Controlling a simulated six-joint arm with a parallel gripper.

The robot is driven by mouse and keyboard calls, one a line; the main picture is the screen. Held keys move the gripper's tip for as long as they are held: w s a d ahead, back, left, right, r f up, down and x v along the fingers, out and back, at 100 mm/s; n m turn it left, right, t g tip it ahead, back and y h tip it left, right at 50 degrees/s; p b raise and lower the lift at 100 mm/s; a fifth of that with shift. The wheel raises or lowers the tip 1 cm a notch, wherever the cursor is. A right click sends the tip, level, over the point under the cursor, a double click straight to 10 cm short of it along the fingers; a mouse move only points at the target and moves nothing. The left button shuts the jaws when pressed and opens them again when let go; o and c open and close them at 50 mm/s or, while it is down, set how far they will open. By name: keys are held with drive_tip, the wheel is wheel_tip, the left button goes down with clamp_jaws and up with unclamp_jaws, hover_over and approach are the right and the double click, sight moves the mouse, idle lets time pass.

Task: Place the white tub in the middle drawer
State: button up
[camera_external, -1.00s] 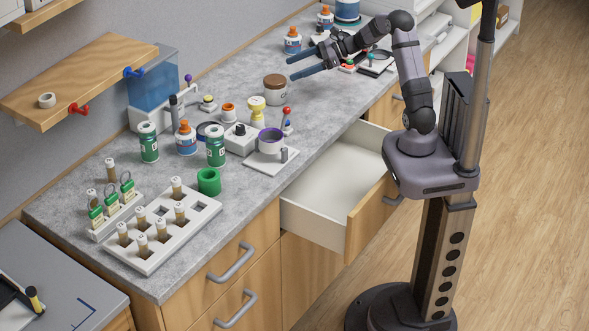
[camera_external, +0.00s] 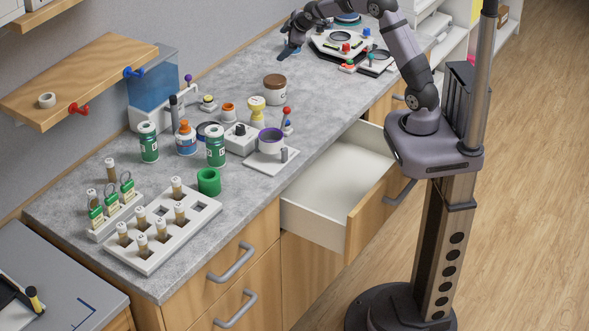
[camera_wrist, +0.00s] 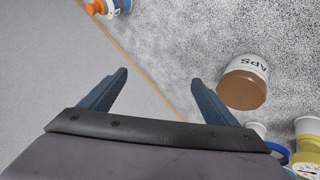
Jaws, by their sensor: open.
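The white tub (camera_external: 275,92) with a brown lid stands upright on the grey counter, towards the wall. It also shows in the wrist view (camera_wrist: 246,68), at the right, with dark lettering on its side. My gripper (camera_external: 287,50) is open and empty, pointing downward beyond the tub in the outside view. In the wrist view the tub lies outside the two blue fingers (camera_wrist: 160,78), to the right of the right finger. A drawer (camera_external: 318,222) with a pale interior and wooden front is pulled out below the counter; its visible inside is empty.
A purple-rimmed cup (camera_external: 271,142) on a white stand, a yellow-and-white container (camera_external: 256,108) and a control box (camera_external: 240,138) stand near the tub. A white device (camera_external: 342,42) is behind it. Bare counter lies right of the tub.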

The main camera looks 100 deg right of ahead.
sight(276, 79)
drive_tip(key=w+a+m+y, duration=0.1)
drive_tip(key=a+m, duration=0.1)
drive_tip(key=a, duration=0.1)
drive_tip(key=w+a+f+m+y+p, duration=0.1)
drive_tip(key=w+a+m+y, duration=0.1)
drive_tip(key=a, duration=0.2)
drive_tip(key=w+a+m+y, duration=0.1)
drive_tip(key=a+m, duration=0.1)
drive_tip(key=a, duration=0.2)
drive_tip(key=shift+w+f+y, duration=0.2)
drive_tip(key=shift+f+y, duration=0.1)
drive_tip(key=f, duration=0.5)
drive_tip(key=shift+s+d, duration=0.15)
drive_tip(key=shift+d, duration=0.05)
drive_tip(key=shift+p+x, duration=0.6)
drive_tip(key=shift+x, duration=0.65)
drive_tip(key=shift+f, duration=0.1)
drive_tip(key=shift+p+x, duration=1.5)
drive_tip(key=shift+x, duration=0.95)
drive_tip(key=c, duration=1.3)
